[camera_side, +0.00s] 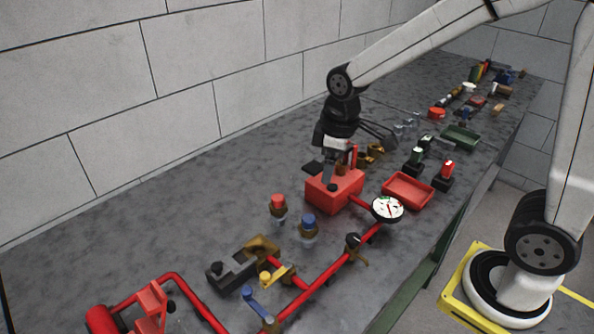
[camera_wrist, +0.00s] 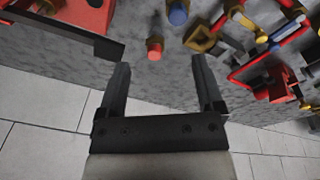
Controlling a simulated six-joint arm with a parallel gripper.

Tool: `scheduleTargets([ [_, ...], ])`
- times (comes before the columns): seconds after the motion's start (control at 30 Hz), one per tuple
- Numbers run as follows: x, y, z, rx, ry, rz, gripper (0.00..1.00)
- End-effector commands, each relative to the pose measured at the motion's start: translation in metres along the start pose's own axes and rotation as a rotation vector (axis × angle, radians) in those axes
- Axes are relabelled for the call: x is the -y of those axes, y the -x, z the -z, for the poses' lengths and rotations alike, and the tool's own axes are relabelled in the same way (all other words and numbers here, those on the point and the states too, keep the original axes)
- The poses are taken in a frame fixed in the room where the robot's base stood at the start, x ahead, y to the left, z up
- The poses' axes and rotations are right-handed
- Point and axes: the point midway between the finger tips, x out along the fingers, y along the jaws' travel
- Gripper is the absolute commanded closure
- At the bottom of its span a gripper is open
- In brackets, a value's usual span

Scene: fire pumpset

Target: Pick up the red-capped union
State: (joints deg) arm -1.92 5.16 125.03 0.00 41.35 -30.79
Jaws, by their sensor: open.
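My gripper (camera_side: 321,177) is above the bench by the red box, up and to the right of the red-capped union in the side view. In the wrist view my gripper (camera_wrist: 160,62) is open with nothing between its fingers.
The red box (camera_side: 335,192) sits beside my gripper. Red piping with a pressure gauge (camera_side: 387,208) runs along the front. A red tray (camera_side: 408,190) and green tray (camera_side: 461,138) lie to the right. The bench by the back wall is mostly clear.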

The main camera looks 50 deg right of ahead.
Motion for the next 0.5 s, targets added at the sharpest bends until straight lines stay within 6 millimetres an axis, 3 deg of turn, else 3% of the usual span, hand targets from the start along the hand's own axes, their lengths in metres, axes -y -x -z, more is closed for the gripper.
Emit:
scheduleTargets([
  [0.3, -0.022, -0.012, 0.062, 0.051, 0.478, 0.053, 0.14],
  [0.5, -0.031, -0.022, 0.092, 0.069, 0.735, 0.09, 0.14],
])
